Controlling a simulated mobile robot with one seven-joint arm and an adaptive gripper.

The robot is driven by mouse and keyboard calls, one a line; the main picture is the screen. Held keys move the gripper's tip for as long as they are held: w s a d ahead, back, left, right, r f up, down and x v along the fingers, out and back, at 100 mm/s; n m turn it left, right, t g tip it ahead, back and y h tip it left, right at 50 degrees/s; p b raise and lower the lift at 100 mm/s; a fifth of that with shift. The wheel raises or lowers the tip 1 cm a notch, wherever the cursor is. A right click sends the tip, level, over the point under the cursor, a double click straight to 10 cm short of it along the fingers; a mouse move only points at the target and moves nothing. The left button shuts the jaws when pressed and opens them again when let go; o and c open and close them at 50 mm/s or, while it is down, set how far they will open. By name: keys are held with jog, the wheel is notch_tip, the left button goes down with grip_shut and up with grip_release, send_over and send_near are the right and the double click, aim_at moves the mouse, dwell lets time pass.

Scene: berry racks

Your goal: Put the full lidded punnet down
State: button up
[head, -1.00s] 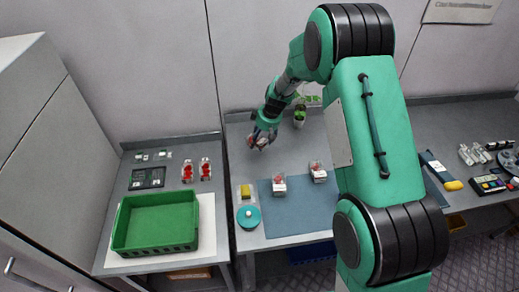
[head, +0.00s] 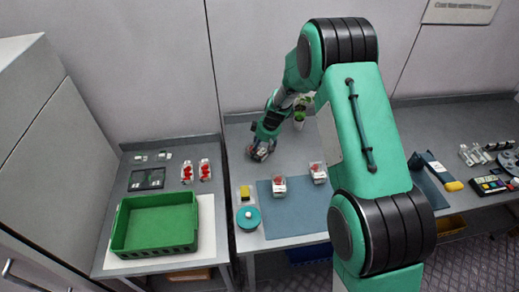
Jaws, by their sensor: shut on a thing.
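My gripper (head: 262,151) is low over the back left of the middle table (head: 236,165), its fingers shut on a punnet (head: 258,155) that is small and mostly hidden by them. I cannot tell whether the punnet touches the table top. Two more clear punnets with red berries stand on and beside the blue mat: one at its left (head: 279,184), one at its back right (head: 318,173).
A green crate (head: 155,250) stands on the left table, with two red-filled punnets (head: 195,171) and a dark tray (head: 147,179) behind it.

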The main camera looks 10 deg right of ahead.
jog(key=shift+f, duration=0.1)
dwell(0.3)
jog(key=o, duration=1.2)
jog(key=shift+r, duration=0.2)
jog(key=shift+r, duration=0.25)
jog(key=v, duration=1.1)
jog(key=shift+s+r+p, duration=0.1)
jog(key=shift+r+p, duration=0.05)
jog(key=shift+p, duration=0.25)
